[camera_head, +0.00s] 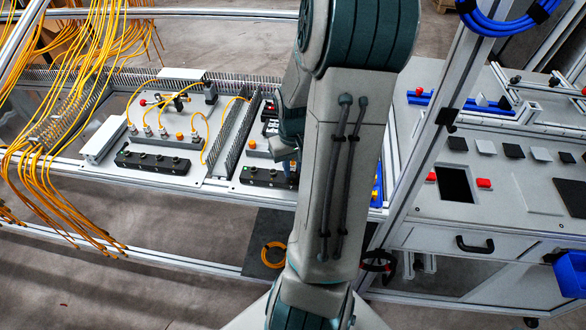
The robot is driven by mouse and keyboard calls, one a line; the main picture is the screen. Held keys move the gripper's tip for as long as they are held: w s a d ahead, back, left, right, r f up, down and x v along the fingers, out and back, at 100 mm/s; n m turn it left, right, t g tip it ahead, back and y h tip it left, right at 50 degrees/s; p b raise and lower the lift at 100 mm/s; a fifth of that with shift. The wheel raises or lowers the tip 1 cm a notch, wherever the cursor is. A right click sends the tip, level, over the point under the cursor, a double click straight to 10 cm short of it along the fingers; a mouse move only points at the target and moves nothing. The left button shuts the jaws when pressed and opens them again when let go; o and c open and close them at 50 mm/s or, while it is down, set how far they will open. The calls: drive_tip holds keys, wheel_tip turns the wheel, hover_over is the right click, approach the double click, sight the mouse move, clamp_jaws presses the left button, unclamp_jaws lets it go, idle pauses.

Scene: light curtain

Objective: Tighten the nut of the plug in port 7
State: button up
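My gripper (288,165) is at the right-hand black port block (262,178), low over or at its right part. My own arm covers most of it, so its fingers and anything between them cannot be made out. Yellow cables (206,130) end in silver plugs (147,131) behind the left block. Port numbers are too small to read. I cannot tell which port is 7, and its plug and nut cannot be made out.
Grey slotted cable ducts (227,140) run across the panel. Many yellow cables (95,60) hang at the left. An aluminium frame post (428,120) stands right of my arm, before a grey workbench (480,215) with red buttons. A coiled orange cable (273,254) lies below the panel.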

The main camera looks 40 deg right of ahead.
drive_tip(key=shift+f, duration=0.1)
idle(0.3)
drive_tip(key=shift+m+b, duration=0.4)
drive_tip(key=m+b, duration=0.2)
drive_tip(key=m, duration=0.3)
drive_tip(key=shift+f+b, duration=0.15)
drive_tip(key=shift+b, duration=0.15)
drive_tip(key=m+b, duration=0.1)
drive_tip(key=m, duration=0.5)
drive_tip(key=shift+m, duration=0.3)
drive_tip(key=o, duration=0.7)
drive_tip(key=shift+o, duration=0.2)
drive_tip(key=shift+r+p, duration=2.65)
drive_tip(key=shift+r, duration=1.05)
